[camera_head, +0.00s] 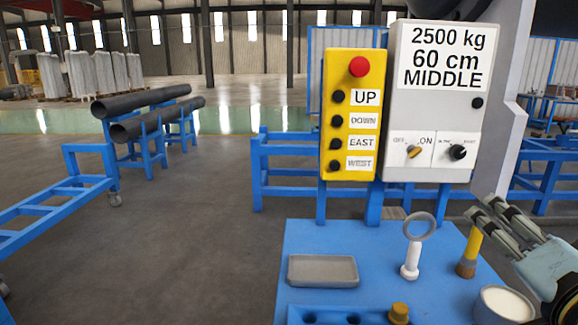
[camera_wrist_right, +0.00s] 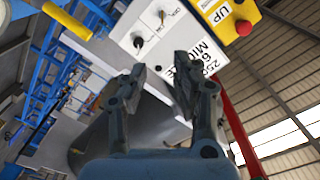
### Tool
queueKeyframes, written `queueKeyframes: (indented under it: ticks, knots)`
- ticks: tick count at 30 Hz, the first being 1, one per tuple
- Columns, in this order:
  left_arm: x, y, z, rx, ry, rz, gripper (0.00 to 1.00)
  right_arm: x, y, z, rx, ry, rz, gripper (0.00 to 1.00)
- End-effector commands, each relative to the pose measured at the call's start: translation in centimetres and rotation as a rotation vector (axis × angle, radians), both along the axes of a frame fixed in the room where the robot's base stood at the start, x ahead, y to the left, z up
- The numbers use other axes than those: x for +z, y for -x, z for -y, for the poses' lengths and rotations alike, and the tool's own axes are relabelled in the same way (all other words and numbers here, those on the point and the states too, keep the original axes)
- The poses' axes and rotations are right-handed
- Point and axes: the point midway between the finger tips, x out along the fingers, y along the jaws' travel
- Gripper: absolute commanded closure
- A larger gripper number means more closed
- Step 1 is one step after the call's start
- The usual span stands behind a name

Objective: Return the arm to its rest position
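My right gripper (camera_head: 492,222) is at the right edge in the head view, above the right side of the blue table (camera_head: 300,240). In the right wrist view its two fingers (camera_wrist_right: 160,75) stand apart with nothing between them, so it is open and empty. The grey control box (camera_head: 437,105) with the "2500 kg 60 cm MIDDLE" label and the yellow button panel (camera_head: 350,120) stand behind the table. Both also show beyond the fingers in the wrist view. My left gripper is in neither view.
On the table are a grey tray (camera_head: 322,271), a white stand with a grey ring (camera_head: 411,262), a yellow-handled brush (camera_head: 468,257), a white cup (camera_head: 503,302) and a blue block with holes (camera_head: 330,316). Dark pipes (camera_head: 150,112) lie on blue racks at left. Open floor lies between.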

Motion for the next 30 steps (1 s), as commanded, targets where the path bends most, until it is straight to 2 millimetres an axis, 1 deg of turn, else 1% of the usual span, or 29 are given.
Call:
queueKeyframes:
  ticks: [8, 11, 14, 17, 23, 27, 30]
  knots:
    - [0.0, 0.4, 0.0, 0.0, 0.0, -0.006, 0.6, -3.2, 1.3, 0.7, -0.018, 0.114, -0.177, 0.71]
    - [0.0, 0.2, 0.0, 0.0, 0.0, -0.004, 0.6, -4.6, 2.1, 1.0, -0.016, 0.167, -0.262, 0.71]
    - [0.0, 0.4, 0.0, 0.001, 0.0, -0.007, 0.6, -6.5, 3.4, 1.2, -0.004, 0.236, -0.373, 0.71]
    - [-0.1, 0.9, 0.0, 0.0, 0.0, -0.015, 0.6, -8.4, 5.0, 1.4, 0.024, 0.314, -0.498, 0.71]
    - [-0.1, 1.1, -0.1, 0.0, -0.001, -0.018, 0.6, -12.2, 9.4, 1.5, 0.134, 0.477, -0.76, 0.71]
    - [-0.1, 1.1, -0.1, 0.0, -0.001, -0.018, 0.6, -14.3, 13.1, 1.3, 0.254, 0.586, -0.94, 0.71]
    - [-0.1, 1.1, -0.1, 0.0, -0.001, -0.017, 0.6, -15.4, 16.0, 1.1, 0.358, 0.659, -1.056, 0.71]
